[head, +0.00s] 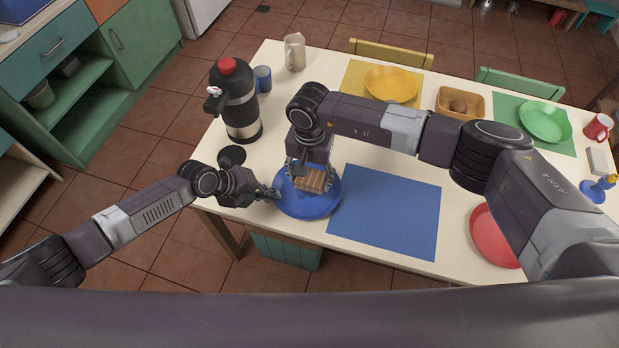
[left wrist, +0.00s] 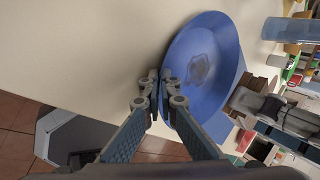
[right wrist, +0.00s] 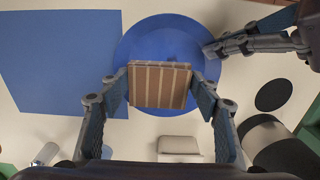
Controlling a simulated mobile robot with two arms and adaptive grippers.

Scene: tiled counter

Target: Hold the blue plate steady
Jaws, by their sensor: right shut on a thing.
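The blue plate (head: 298,208) lies at the table's near left edge. It also shows in the left wrist view (left wrist: 222,60) and the right wrist view (right wrist: 150,38). My left gripper (head: 272,193) is at the plate's left rim. In the left wrist view its fingertips (left wrist: 161,86) are nearly together, with the rim between them. My right gripper (head: 308,172) points down over the plate. It is shut on a brown striped block (right wrist: 160,85), which hides part of the plate. I cannot tell how far the block is above the plate.
A blue mat (head: 385,212) lies right of the plate. A black flask (head: 237,105) with a red top and a blue cup (head: 262,78) stand behind left. A red plate (head: 492,237) is at the right. Yellow (head: 390,85) and green (head: 545,120) plates are at the back.

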